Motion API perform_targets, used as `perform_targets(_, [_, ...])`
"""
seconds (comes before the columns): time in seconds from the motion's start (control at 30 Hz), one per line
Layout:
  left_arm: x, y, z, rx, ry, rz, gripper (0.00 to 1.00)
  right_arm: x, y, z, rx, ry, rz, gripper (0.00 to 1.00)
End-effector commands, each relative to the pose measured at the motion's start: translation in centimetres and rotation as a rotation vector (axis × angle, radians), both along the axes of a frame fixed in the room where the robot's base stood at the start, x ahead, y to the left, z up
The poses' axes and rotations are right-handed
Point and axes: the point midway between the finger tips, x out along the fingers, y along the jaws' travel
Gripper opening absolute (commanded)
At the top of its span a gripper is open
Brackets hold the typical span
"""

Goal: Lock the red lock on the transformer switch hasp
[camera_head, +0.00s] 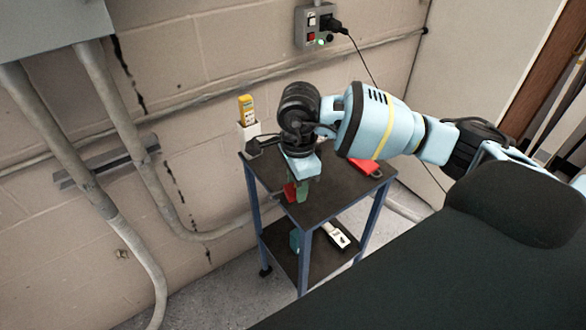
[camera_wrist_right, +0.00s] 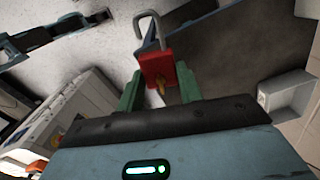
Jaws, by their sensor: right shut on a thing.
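The red lock (camera_wrist_right: 157,66) is between the two green fingers of my right gripper (camera_wrist_right: 159,78) in the right wrist view. Its grey shackle (camera_wrist_right: 149,17) stands out from the far end, with one hooked end free of the body. A brass key (camera_wrist_right: 160,88) is at the near end of the lock. In the head view my right gripper (camera_head: 297,190) points down over the cart's top, shut on the red lock (camera_head: 289,192). I cannot make out the transformer switch hasp in either view. My left gripper is out of view.
The dark-topped cart (camera_head: 325,200) stands by the block wall. A yellow meter (camera_head: 247,109) is in a white holder at its back-left corner. A red object (camera_head: 365,166) lies at its right. Conduits (camera_head: 130,150) run along the wall under a grey box (camera_head: 50,22).

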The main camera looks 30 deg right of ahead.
Motion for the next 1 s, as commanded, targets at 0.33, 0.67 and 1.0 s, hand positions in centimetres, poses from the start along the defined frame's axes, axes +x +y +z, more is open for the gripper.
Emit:
perform_targets(0.33, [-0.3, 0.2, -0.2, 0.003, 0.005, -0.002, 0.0, -3.0, 2.1, 1.0, -0.013, -0.003, 0.801, 0.08])
perform_targets(0.67, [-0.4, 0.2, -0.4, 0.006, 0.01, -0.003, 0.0, -5.8, 3.5, 1.5, -0.018, 0.005, 1.479, 0.08])
perform_targets(1.0, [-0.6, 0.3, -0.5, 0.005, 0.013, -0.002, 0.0, -6.8, 4.0, 1.6, -0.018, 0.007, 1.725, 0.08])
